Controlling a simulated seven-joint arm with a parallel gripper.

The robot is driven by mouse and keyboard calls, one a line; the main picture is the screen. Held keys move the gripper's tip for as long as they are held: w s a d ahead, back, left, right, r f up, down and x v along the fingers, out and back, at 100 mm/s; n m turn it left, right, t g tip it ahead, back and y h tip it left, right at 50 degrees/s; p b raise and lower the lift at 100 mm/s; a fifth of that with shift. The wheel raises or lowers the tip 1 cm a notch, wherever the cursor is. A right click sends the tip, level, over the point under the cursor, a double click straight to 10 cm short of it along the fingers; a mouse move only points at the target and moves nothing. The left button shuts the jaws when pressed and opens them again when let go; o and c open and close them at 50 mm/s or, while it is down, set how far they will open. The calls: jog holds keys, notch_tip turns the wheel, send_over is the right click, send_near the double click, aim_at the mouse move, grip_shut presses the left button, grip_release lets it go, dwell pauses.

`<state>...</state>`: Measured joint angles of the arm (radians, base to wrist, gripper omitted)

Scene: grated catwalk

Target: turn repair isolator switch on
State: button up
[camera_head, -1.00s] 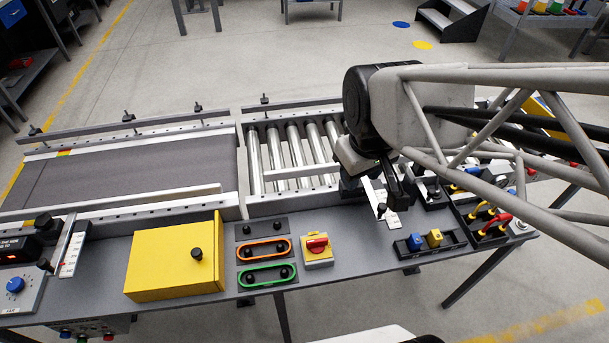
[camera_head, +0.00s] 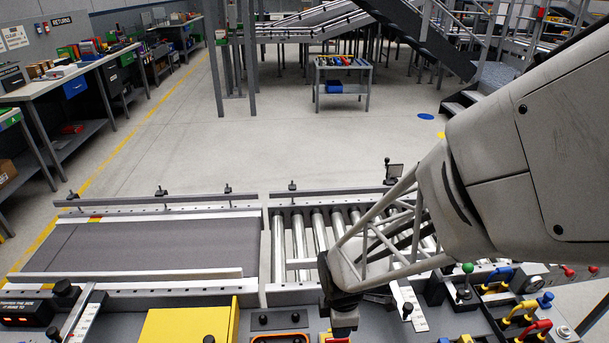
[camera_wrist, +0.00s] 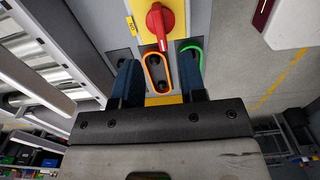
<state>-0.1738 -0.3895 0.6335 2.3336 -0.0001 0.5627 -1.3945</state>
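The isolator switch is a red rotary knob on a yellow plate. In the wrist view the red knob (camera_wrist: 157,20) is at the top middle, its handle pointing down in the picture, on the yellow plate (camera_wrist: 176,33). A small yellow label is beside it. My gripper (camera_wrist: 160,72) is open and empty, its two dark fingers apart, with the knob beyond the fingertips and not between them. In the head view my gripper (camera_head: 343,318) is over the panel and hides most of the switch at the bottom edge. Its fingertips cannot be made out there.
An orange-ringed button pair (camera_wrist: 156,72) and a green-ringed one (camera_wrist: 190,50) are close to the fingers. The yellow box (camera_head: 187,326) is left of the switch. A lever slide (camera_head: 408,305) is to the right. Rollers (camera_head: 300,235) and a belt (camera_head: 150,245) lie behind.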

aim_at(337, 342)
jog(key=shift+f, duration=0.1)
dwell(0.3)
jog(key=shift+f, duration=3.85)
grip_shut()
